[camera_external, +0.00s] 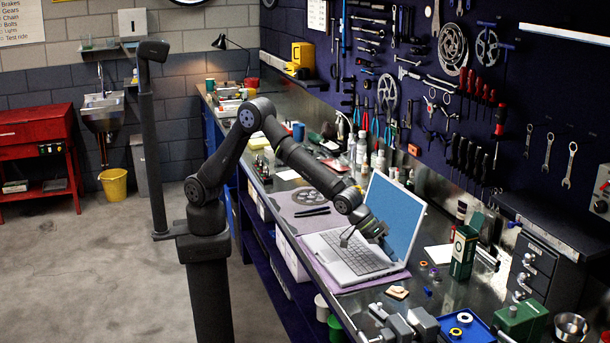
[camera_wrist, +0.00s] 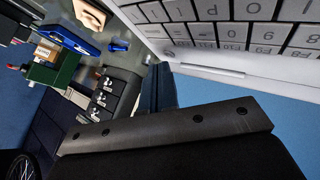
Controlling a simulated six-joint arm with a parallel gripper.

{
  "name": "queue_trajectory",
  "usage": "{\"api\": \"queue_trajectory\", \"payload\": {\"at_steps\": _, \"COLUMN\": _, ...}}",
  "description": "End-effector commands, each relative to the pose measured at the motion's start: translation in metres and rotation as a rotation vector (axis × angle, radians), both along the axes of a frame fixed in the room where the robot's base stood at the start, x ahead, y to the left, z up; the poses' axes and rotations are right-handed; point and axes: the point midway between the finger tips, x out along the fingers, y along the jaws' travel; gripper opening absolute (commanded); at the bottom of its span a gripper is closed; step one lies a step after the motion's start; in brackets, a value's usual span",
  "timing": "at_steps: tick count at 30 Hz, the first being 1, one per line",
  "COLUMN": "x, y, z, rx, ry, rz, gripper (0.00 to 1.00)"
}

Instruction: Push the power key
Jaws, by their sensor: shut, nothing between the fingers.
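The open silver laptop (camera_external: 347,254) sits on a purple mat on the workbench, its blue screen (camera_external: 393,215) tilted back. My gripper (camera_external: 376,232) is over the far part of the keyboard, close in front of the screen. Number and function keys show there. The power key cannot be made out; my gripper may cover it. I cannot tell whether the fingertips touch the laptop.
Right of the laptop stand a green box (camera_external: 464,252) and small loose parts. A blue tray (camera_external: 466,327) and a vise (camera_external: 402,324) are at the near end. Bottles (camera_external: 361,148) stand behind the laptop. Tools hang on the wall panel.

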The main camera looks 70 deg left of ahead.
Motion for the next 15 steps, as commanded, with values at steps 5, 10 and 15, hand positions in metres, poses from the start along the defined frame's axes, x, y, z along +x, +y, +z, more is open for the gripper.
{"api": "queue_trajectory", "payload": {"at_steps": 5, "x": 0.0, "y": 0.0, "z": -0.0025, "rx": 0.0, "ry": 0.0, "rz": 0.0, "gripper": 0.0}}
{"api": "queue_trajectory", "payload": {"at_steps": 10, "x": 0.0, "y": 0.0, "z": -0.0045, "rx": 0.0, "ry": 0.0, "rz": 0.0, "gripper": 0.0}}
{"api": "queue_trajectory", "payload": {"at_steps": 15, "x": -0.0001, "y": 0.0, "z": -0.0065, "rx": 0.0, "ry": 0.0, "rz": 0.0, "gripper": 0.0}}
